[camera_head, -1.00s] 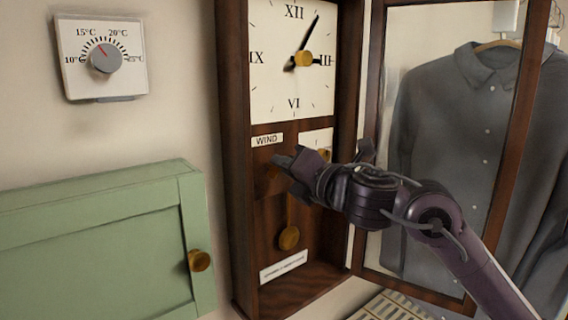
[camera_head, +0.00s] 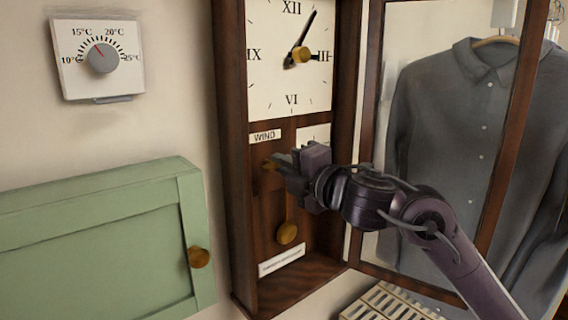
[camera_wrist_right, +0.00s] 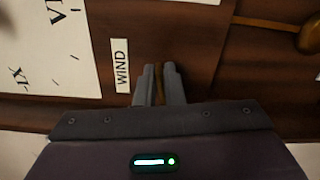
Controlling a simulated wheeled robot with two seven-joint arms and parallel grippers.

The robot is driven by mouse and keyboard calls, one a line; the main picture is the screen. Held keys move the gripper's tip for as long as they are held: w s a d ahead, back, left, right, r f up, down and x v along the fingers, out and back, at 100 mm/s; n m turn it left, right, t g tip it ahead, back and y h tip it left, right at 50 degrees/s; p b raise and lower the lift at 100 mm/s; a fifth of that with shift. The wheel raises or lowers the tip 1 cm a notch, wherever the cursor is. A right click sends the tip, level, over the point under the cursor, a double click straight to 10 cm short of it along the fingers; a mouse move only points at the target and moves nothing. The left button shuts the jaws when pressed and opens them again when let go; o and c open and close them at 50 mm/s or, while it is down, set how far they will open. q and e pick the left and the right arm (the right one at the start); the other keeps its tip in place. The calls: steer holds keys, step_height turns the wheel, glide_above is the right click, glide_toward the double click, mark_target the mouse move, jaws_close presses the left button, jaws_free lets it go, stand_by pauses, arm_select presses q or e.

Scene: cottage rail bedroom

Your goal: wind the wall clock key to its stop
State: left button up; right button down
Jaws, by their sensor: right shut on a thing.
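The wall clock (camera_head: 232,200) has a dark wood case and a white dial (camera_head: 270,85). A "WIND" label (camera_head: 265,136) sits below the dial; this label also shows in the wrist view (camera_wrist_right: 120,65). My right gripper (camera_head: 276,160) is at the brass winding key (camera_head: 268,165) just under that label. In the wrist view my right fingers (camera_wrist_right: 160,88) are shut on the brass key (camera_wrist_right: 159,84), which shows as a thin strip between them. Most of the key is hidden by the fingers. My left gripper is not in view.
The brass pendulum bob (camera_head: 287,233) hangs below my right gripper. The clock's glazed door (camera_head: 369,180) stands open at the right, close to my arm, with a grey shirt (camera_head: 455,150) behind it. A green cabinet (camera_head: 95,250) and a thermostat (camera_head: 101,60) are at the left.

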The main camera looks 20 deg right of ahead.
steer(key=shift+f, duration=0.15)
stand_by(0.5)
steer(key=c, duration=1.6)
jaws_free()
steer(key=b+v, duration=0.2)
steer(key=v, duration=0.5)
steer(key=shift+s, duration=0.4)
steer(key=shift+d, duration=0.1)
